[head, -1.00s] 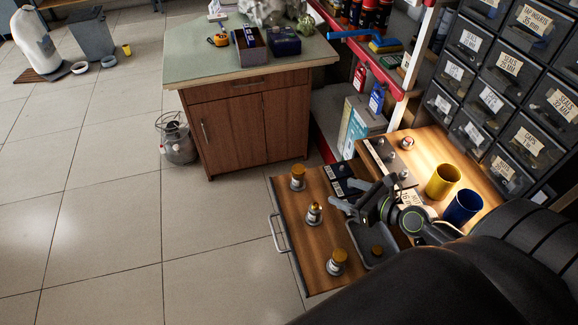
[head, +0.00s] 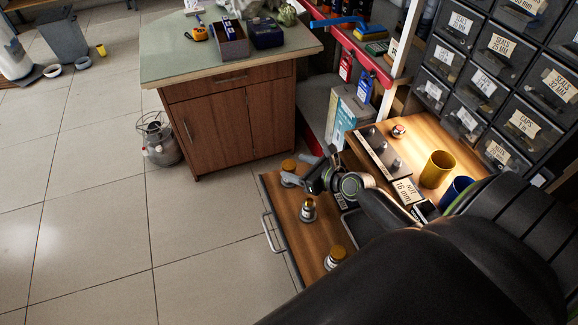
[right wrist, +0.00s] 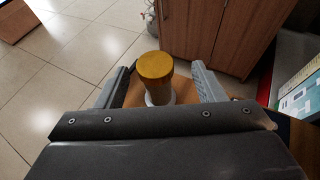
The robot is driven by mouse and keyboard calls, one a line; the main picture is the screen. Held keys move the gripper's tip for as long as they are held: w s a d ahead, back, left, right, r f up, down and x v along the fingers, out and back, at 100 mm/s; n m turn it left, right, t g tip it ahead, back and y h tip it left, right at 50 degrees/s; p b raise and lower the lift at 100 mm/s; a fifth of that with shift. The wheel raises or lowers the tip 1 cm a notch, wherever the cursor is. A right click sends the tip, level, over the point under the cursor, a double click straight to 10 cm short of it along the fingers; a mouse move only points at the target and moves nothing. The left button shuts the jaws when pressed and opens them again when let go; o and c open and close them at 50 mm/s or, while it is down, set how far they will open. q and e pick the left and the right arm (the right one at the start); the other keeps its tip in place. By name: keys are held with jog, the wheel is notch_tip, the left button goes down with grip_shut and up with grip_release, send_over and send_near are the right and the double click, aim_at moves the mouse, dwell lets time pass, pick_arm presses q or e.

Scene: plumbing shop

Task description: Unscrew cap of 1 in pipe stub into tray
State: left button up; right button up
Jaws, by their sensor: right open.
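Three upright pipe stubs stand on the pulled-out wooden drawer. The far stub (head: 288,167) has a wide golden-brown cap (right wrist: 155,66). My right gripper (head: 303,177) is open at the far stub; in the right wrist view the cap stands between the spread fingers, with gaps on both sides. The dark tray (head: 351,224) is mostly hidden behind my right arm. My left gripper is out of view.
A yellow cup (head: 437,169) and a blue cup (head: 456,191) stand on the lit wooden top, beside a grey strip with knobs (head: 384,151). Labelled bins (head: 497,85) rise at right.

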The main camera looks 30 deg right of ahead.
aim_at(284, 165)
jog(key=x, duration=0.2)
jog(key=b+x, duration=0.1)
jog(key=x, duration=0.1)
jog(key=shift+a+f, duration=0.3)
jog(key=shift+w+a+f+b, duration=0.2)
jog(key=shift+w+b, duration=0.1)
jog(key=shift+w, duration=0.2)
jog(key=c, duration=0.4)
jog(key=shift+d, duration=0.1)
jog(key=c, duration=0.9)
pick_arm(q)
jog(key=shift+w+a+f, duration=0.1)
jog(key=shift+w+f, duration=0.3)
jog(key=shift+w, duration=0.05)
pick_arm(e)
jog(key=shift+r, duration=0.15)
grip_shut()
